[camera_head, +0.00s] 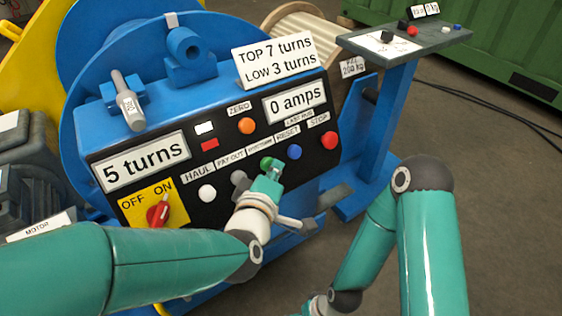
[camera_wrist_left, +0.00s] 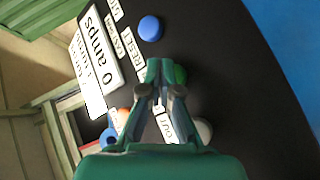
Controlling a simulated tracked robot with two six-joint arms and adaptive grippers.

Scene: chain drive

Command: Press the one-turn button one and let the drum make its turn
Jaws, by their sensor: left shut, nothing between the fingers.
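The green button (camera_head: 265,162) sits on the black control panel between the grey and blue buttons; its small label is too blurred to read. My left gripper (camera_head: 272,172) is shut and empty, with its fingertips at the green button and partly covering it. In the left wrist view the green button (camera_wrist_left: 181,75) shows just beside the fingertips (camera_wrist_left: 160,68); I cannot tell whether they touch or press it. The turns display (camera_head: 146,161) reads 5 turns. A large blue disc (camera_head: 78,45) stands behind the panel. My right gripper is out of view.
White (camera_head: 207,193), grey (camera_head: 239,178), blue (camera_head: 294,151) and red STOP (camera_head: 330,140) buttons share the row. The red OFF/ON switch (camera_head: 158,212) is at lower left. The amps display (camera_head: 295,103) reads 0. A small stand (camera_head: 432,45) is at the upper right.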

